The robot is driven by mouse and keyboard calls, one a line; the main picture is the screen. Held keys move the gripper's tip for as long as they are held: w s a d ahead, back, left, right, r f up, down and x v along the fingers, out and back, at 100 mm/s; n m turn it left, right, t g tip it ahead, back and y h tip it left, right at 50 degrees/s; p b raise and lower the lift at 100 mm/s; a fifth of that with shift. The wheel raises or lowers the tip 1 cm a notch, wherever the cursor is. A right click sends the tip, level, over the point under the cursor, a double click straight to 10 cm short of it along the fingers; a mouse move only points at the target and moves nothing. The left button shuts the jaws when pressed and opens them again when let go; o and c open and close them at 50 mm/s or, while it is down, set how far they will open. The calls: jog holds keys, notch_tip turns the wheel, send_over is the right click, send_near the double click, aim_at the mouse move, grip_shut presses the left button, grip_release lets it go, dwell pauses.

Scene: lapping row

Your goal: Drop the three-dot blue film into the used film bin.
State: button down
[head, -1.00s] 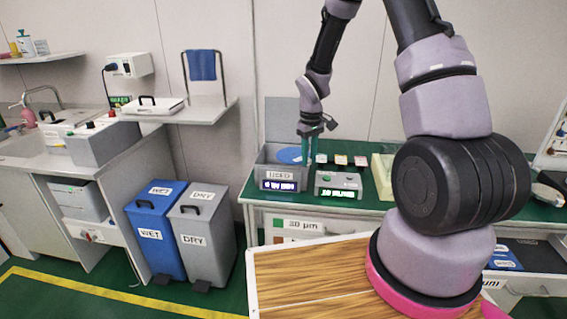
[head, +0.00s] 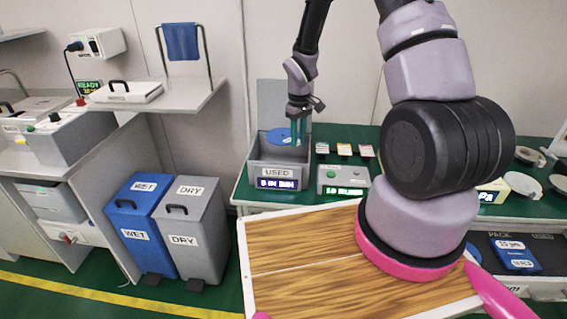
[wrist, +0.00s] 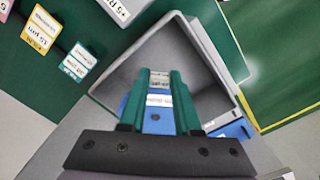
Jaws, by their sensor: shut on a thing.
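My gripper (head: 298,134) is shut on a blue film (head: 280,136), a thin round sheet that stands out to the left of the fingers in the head view. In the wrist view, my teal fingers (wrist: 160,100) pinch the blue film (wrist: 136,98), with a small white label between them. Its dots cannot be made out. The grey used film bin (head: 278,171), marked USED with a lit blue display, stands open below. The film is over the bin's mouth, and the bin's grey rim (wrist: 212,52) shows around the fingers in the wrist view.
A grey box with a green button (head: 342,182) stands right of the bin, with several small labelled tags (head: 344,150) behind it. Blue WET (head: 140,225) and grey DRY (head: 190,230) floor bins stand left. The wooden top (head: 300,250) in front is clear at its left.

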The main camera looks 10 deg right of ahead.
jog(key=shift+f, duration=1.1)
jog(key=c, duration=0.5)
grip_release()
jog(key=shift+c, duration=0.2)
